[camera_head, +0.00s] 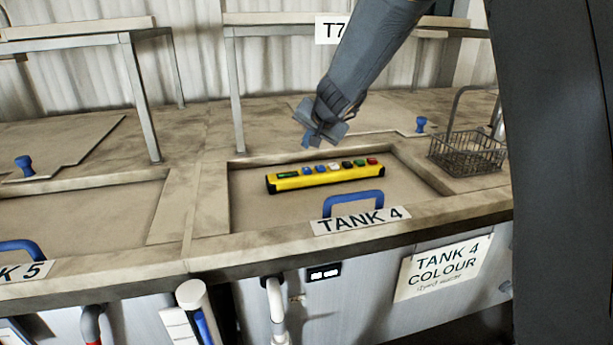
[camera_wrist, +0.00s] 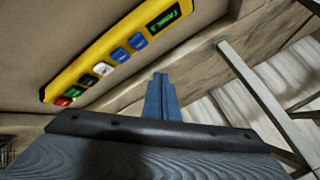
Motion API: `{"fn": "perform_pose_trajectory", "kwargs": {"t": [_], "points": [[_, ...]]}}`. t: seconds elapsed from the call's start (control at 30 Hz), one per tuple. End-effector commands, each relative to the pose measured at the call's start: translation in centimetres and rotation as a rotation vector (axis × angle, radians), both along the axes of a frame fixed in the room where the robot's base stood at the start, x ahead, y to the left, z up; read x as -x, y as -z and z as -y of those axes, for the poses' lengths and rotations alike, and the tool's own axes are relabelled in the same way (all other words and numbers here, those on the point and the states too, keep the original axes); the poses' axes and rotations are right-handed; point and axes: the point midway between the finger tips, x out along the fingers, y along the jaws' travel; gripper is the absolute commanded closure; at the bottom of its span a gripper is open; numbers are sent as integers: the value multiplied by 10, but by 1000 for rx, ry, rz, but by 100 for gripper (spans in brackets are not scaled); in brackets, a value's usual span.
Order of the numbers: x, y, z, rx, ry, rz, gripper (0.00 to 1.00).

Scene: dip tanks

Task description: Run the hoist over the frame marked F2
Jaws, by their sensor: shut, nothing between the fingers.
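A yellow control bar (camera_head: 322,178) with black ends lies on the recessed lid of Tank 4. It has a small green-lit display at one end and a row of blue, white, black, green and red buttons. In the wrist view the bar (camera_wrist: 115,50) runs diagonally across the upper left, its display too small to read surely. My gripper (camera_head: 308,142) hangs above and behind the bar, apart from it. Its blue fingers (camera_wrist: 162,97) are together and empty, pointing beside the bar. No hoist and no frame marked F2 can be made out.
A blue lid handle (camera_head: 353,200) stands up in front of the bar. A wire basket (camera_head: 468,150) is on the deck at right. Metal-legged racks (camera_head: 140,95) stand behind, with a partly hidden sign (camera_head: 330,30) reading T7. Tank 5's lid (camera_head: 80,212) is at left.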

Motion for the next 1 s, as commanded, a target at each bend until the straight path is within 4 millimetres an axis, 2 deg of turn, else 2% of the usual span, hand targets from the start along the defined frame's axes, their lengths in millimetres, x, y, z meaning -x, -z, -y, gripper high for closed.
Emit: {"fn": "perform_pose_trajectory", "kwargs": {"t": [0.03, 0.2, 0.43, 1.0], "points": [[-1, 10, 0, 0, 0, 0, 100], [-1, 28, 0, 0, 0, 0, 100], [-1, 46, 0, 0, 0, 0, 100], [0, 50, 0, 0, 0, 0, 100]]}}
